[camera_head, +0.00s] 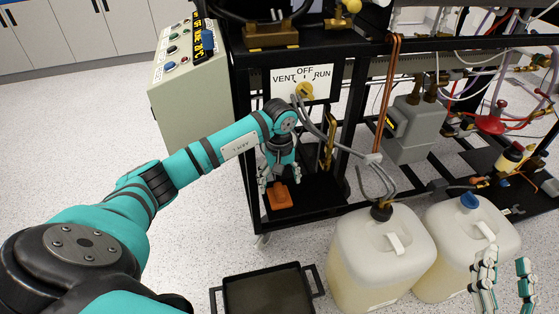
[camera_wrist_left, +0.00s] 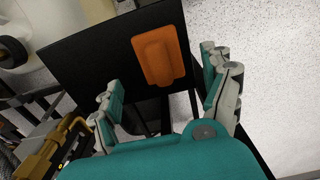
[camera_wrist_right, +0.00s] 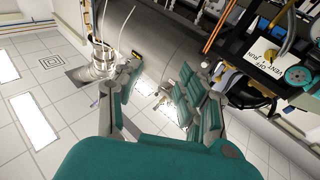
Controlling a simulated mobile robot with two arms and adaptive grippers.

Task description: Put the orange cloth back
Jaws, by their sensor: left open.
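The orange cloth (camera_head: 280,196) lies folded on the black bottom shelf of the rack, below the VENT/OFF/RUN panel. In the left wrist view the orange cloth (camera_wrist_left: 158,55) lies flat on the black shelf, ahead of the fingers. My left gripper (camera_head: 277,180) is open and empty just above the cloth, and its open fingers (camera_wrist_left: 162,78) show on both sides of the cloth, apart from it. My right gripper (camera_head: 505,280) is at the lower right of the head view. Its fingers (camera_wrist_right: 160,85) stand apart with nothing between them.
A black tray (camera_head: 268,292) with handles is on the floor in front. Two whitish jugs (camera_head: 382,255) stand to the right of the rack. The rack's black posts and hanging cables are close to my left arm. A control box (camera_head: 180,75) stands at the rack's left; open floor lies left.

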